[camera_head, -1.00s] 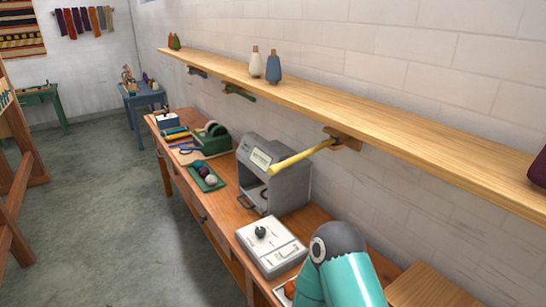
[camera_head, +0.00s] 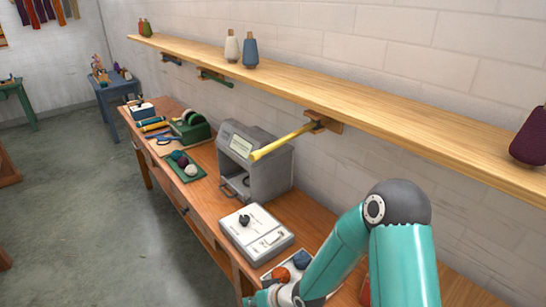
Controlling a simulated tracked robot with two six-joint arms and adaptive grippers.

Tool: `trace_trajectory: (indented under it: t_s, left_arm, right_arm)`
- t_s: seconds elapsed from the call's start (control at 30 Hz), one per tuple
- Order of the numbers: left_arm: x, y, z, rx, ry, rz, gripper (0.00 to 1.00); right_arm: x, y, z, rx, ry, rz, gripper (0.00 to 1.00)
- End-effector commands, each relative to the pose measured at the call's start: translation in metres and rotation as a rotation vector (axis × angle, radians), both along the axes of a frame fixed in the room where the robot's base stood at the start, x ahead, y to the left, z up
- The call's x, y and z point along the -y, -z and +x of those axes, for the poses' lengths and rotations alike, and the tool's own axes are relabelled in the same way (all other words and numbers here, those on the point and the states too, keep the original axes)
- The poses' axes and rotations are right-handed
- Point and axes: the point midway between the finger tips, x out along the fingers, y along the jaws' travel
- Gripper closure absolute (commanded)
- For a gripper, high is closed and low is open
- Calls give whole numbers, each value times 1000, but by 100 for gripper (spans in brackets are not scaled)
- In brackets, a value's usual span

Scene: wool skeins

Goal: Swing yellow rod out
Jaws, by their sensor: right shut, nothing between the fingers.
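The yellow rod (camera_head: 282,142) hangs from a wooden bracket under the wall shelf. It sticks out from the wall, its free end in front of the grey box-shaped device. My right arm comes in at the lower right and bends down to the bottom edge. My right gripper (camera_head: 262,298) is only partly visible there, low near the front of the bench and well apart from the rod. It holds nothing that I can see. The left gripper is out of view.
The wooden shelf (camera_head: 400,118) runs above the rod, with green (camera_head: 216,77) and blue (camera_head: 171,60) rods under it further left. On the bench are the grey device (camera_head: 268,175), a white scale-like box (camera_head: 255,233) and a tray with wool balls (camera_head: 281,274).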

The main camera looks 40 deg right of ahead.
Motion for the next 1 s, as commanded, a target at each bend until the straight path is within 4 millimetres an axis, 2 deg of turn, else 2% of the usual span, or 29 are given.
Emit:
trace_trajectory:
  t_s: [0.03,0.07,0.1,0.17,0.2,0.3,0.4,0.5,0.6,0.67,0.83,1.0]
  left_arm:
    - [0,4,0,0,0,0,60]
    - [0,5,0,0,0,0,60]
    - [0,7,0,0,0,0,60]
    - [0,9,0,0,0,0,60]
    - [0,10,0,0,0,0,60]
    - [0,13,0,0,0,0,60]
    - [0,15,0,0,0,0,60]
    - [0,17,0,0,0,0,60]
    - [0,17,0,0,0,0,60]
    - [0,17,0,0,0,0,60]
    - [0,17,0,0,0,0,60]
    - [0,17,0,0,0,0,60]
  right_arm:
    - [34,-43,28,142,32,-19,100]
    - [51,-70,39,218,42,-27,100]
    - [73,-107,50,318,46,-43,100]
    - [103,-162,57,452,40,-75,100]
    - [120,-198,56,529,28,-103,100]
    - [150,-274,39,669,-17,-185,100]
    - [166,-328,14,741,-67,-269,100]
    - [174,-360,-8,765,-107,-337,100]
    - [177,-376,-22,769,-131,-379,100]
    - [177,-380,-24,767,-139,-390,100]
    - [173,-380,-13,767,-146,-393,100]
    - [166,-373,15,767,-147,-391,100]
